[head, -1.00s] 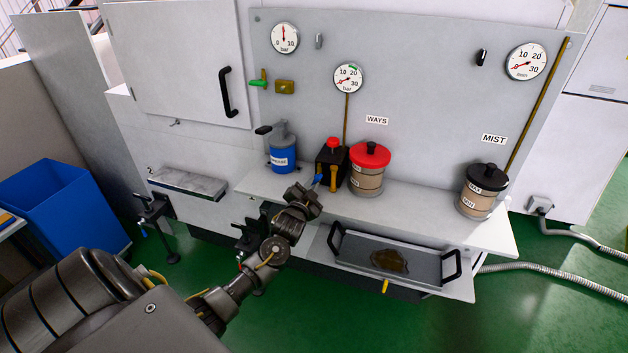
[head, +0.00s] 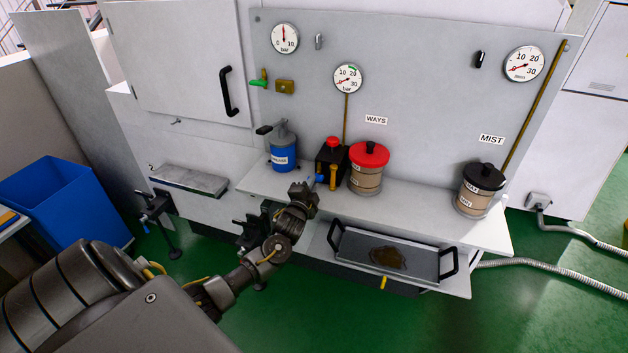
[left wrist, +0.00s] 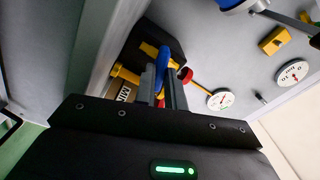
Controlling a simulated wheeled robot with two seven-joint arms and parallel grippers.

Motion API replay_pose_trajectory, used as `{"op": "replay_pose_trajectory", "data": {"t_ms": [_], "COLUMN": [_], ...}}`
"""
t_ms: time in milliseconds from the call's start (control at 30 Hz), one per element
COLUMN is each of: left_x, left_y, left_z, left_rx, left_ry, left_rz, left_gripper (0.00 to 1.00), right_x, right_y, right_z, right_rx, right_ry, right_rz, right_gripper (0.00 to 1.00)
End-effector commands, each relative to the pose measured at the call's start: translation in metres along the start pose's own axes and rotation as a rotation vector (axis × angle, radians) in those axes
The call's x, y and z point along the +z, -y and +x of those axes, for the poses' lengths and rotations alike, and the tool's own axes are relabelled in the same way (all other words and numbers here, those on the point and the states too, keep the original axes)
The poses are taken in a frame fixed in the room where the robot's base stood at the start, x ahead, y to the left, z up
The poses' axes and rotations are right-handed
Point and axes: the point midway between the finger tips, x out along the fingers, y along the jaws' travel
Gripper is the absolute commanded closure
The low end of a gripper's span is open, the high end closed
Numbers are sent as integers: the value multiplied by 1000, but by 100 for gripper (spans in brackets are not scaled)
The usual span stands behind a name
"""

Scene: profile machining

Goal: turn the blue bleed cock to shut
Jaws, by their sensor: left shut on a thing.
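The blue bleed cock (head: 319,178) sits low on the front of a black pump block (head: 327,158) that has a red button on top. In the left wrist view the blue handle (left wrist: 162,62) runs up from between the fingers. My left gripper (head: 308,188) is at the cock, and its fingers (left wrist: 160,88) are shut on the blue handle. The fingers partly hide the handle. My right gripper is not in view.
A blue grease can (head: 283,155) stands left of the block and a red-lidded jar (head: 368,172) close on its right. A yellow-brown lever (head: 334,178) is beside the cock. A tray (head: 384,258) with black handles is below the shelf.

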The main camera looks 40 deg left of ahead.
Motion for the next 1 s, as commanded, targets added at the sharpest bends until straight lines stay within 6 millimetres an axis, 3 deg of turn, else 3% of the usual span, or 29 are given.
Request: {"op": "replay_pose_trajectory", "data": {"t_ms": [300, 700, 733, 800, 900, 1000], "left_x": [0, 0, 0, 0, 0, 0], "left_y": [0, 0, -2, -2, -1, -1], "left_z": [0, 0, 0, 0, 0, 0], "left_rx": [3, 3, 3, 2, 1, 1], "left_ry": [0, 0, 0, 0, 0, 0], "left_rz": [25, 372, 368, 365, 364, 363], "left_gripper": [100, 100, 84, 75, 62, 60], "right_x": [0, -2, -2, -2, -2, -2], "right_y": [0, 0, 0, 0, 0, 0], "right_z": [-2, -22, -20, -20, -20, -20], "right_rx": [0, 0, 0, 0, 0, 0], "right_ry": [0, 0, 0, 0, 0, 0], "right_rz": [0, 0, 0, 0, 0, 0], "right_gripper": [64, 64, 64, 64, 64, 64]}}
